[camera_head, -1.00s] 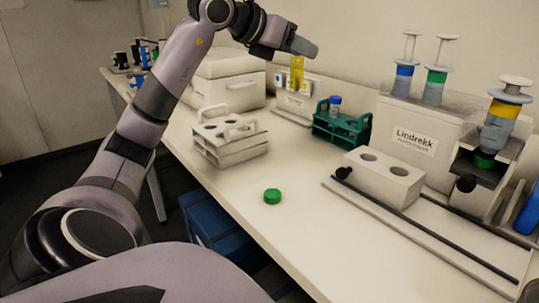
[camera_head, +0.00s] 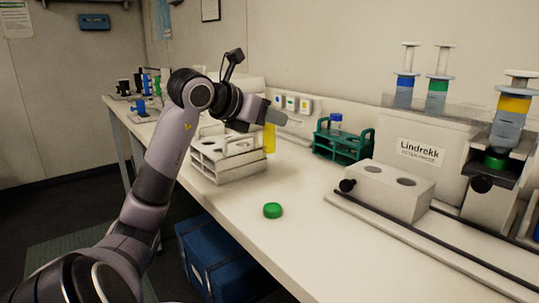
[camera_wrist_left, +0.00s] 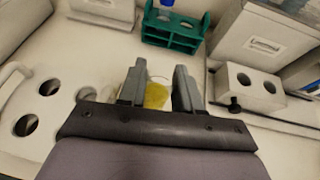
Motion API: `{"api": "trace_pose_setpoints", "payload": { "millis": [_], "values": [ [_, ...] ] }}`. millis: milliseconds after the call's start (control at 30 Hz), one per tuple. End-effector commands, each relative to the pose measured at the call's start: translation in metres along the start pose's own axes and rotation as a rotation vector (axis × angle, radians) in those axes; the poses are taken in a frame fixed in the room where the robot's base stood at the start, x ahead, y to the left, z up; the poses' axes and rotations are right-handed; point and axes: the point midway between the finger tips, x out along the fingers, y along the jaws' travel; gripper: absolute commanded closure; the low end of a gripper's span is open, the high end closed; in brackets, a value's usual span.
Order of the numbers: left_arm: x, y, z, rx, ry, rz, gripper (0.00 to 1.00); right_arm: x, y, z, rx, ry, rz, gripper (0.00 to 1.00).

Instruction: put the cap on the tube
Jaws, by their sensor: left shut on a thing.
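My left gripper (camera_head: 268,117) is shut on a tube (camera_head: 269,139) with yellow contents and holds it upright above the bench, beside the white rack. In the left wrist view the yellow tube (camera_wrist_left: 156,95) shows between the two fingers (camera_wrist_left: 160,88). A green cap (camera_head: 272,210) lies on the bench near its front edge, apart from the tube and below it in the head view. The top of the tube is partly hidden by the fingers. My right gripper is not in view.
A white rack (camera_head: 228,172) with holes stands left of the tube. A green rack (camera_head: 341,152) holding a blue-capped tube (camera_head: 336,122) stands behind right. A white two-hole block (camera_head: 381,196) is at right. The bench around the cap is clear.

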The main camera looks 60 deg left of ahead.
Motion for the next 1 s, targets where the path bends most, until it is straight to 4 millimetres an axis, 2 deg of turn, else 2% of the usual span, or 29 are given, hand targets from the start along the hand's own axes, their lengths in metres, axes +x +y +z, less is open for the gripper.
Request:
{"api": "trace_pose_setpoints", "payload": {
  "millis": [33,100,333,533,933,967,1000],
  "values": [
    [0.004,0.000,-0.011,-0.003,0.001,-0.001,0.96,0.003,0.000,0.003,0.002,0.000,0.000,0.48],
    [0.008,0.000,-0.019,-0.002,0.000,-0.001,0.96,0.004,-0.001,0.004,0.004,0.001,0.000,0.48],
    [0.013,0.000,-0.033,-0.001,0.000,0.000,0.96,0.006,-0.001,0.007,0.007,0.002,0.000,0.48],
    [0.024,0.000,-0.058,-0.002,-0.001,-0.001,0.96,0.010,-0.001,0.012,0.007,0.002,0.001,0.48],
    [0.027,0.000,-0.064,0.001,-0.001,0.001,0.96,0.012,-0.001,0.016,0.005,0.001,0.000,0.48],
    [0.026,0.000,-0.064,0.001,-0.001,0.001,0.63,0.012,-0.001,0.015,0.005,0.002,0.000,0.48],
    [0.026,0.000,-0.063,0.001,-0.001,0.001,0.50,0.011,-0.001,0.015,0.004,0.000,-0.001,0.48]
  ]
}}
